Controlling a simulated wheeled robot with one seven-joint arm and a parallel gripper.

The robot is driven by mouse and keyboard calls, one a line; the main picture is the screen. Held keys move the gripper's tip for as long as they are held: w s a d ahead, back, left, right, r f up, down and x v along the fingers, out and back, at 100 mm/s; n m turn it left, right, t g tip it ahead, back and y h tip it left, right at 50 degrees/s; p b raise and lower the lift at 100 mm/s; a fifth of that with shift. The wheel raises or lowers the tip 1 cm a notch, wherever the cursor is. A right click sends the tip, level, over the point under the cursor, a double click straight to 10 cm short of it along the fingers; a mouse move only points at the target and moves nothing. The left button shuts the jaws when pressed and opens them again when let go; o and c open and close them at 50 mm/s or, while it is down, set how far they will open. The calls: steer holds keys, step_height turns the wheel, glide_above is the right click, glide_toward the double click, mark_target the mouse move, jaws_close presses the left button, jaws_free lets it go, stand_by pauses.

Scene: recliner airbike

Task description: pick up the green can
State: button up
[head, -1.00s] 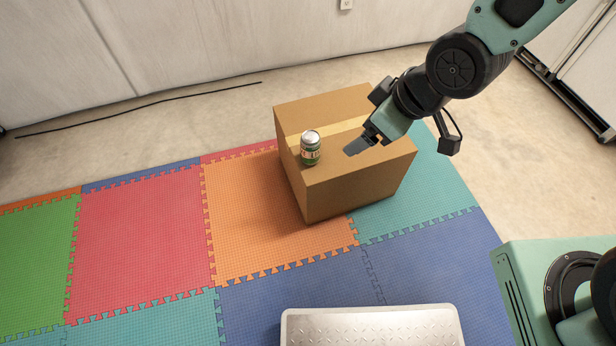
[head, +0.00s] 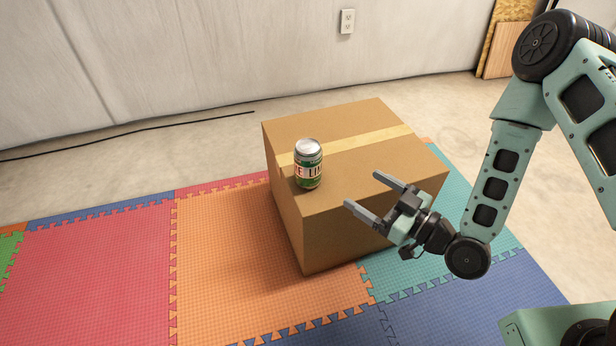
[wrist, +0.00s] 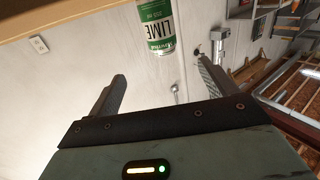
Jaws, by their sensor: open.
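The green can (head: 309,165) has a silver top and a pale label band, and stands upright on the left front part of a cardboard box (head: 350,215). My gripper (head: 361,194) is open and empty, its two fingers pointing left toward the can, to the right of it and apart from it. In the wrist view the green can (wrist: 157,28) shows at the top with "LIME" on its label, beyond the open fingers of my gripper (wrist: 162,80) and roughly between them.
Coloured foam tiles (head: 230,240) cover the floor around the box. A black cable (head: 130,137) lies along the wall. A wall outlet (head: 347,21) is behind the box, and wooden boards (head: 510,45) lean at the back right. The box top around the can is clear.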

mark_target(319, 162)
steer(key=b+x, duration=0.3)
steer(key=x, duration=0.8)
steer(key=shift+w+a+b, duration=0.1)
steer(key=shift+w+b, duration=0.05)
steer(key=shift+b, duration=0.25)
steer(key=b+x, duration=0.3)
steer(key=x, duration=0.2)
steer(key=shift+a, duration=0.25)
steer(key=shift+w+a+r, duration=0.15)
steer(key=shift+a+r, duration=0.05)
steer(key=c, duration=1.3)
